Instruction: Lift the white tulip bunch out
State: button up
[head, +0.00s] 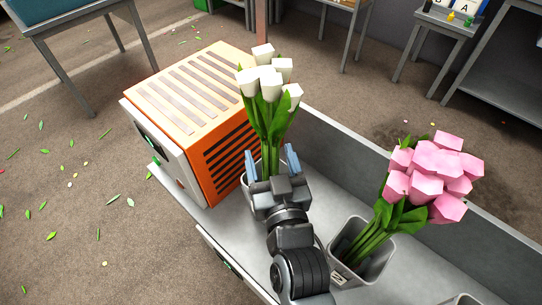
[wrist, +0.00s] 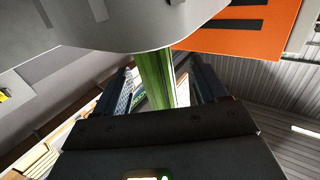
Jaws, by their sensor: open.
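The white tulip bunch (head: 268,82) stands upright in a grey bucket (head: 249,196), its white heads and green leaves well above the rim. My gripper (head: 271,160) is at the stems just above the bucket, with one bluish finger to each side of them in the head view. In the wrist view the green stems (wrist: 155,80) show between the two dark fingers, with gaps beside them. The jaws are open and not closed on the stems. My gripper and wrist hide much of this bucket in the head view.
An orange slatted crate (head: 200,110) stands close at the left of the white bunch. Pink tulips (head: 435,172) lean in another grey bucket (head: 375,268) at the right. A grey wall (head: 345,150) runs behind both buckets. The space above the white heads looks clear.

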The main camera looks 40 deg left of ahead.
jog(key=c, duration=1.3)
notch_tip(320, 180, up, 10)
jog(key=shift+r+p, duration=0.1)
jog(key=shift+p, duration=0.7)
